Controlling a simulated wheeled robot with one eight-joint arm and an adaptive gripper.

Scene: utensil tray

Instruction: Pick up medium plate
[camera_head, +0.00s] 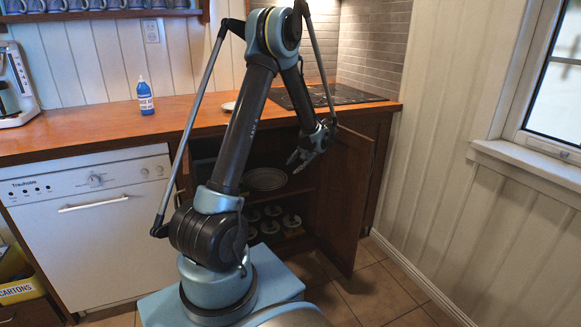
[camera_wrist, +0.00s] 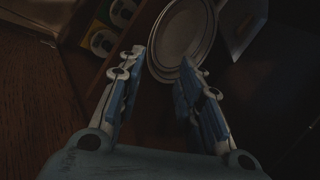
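A pale round plate (camera_head: 264,179), apparently the top of a small stack, lies on the upper shelf inside the open lower cabinet. It also shows in the wrist view (camera_wrist: 181,35), at the top centre, with concentric rims. I cannot tell its size class for certain. My gripper (camera_head: 303,158) is in front of the cabinet opening, above and to the right of the plate. In the wrist view, my gripper (camera_wrist: 159,62) has its two fingers spread with nothing between them. The fingertips are near the plate's lower edge, and I cannot tell whether they touch it.
The open cabinet door (camera_head: 345,200) stands just right of my gripper. Several small dishes (camera_head: 272,222) sit on the lower shelf. A flat grey object (camera_wrist: 241,25) lies right of the plate. The wooden countertop (camera_head: 190,114) is above, with a blue bottle (camera_head: 145,98).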

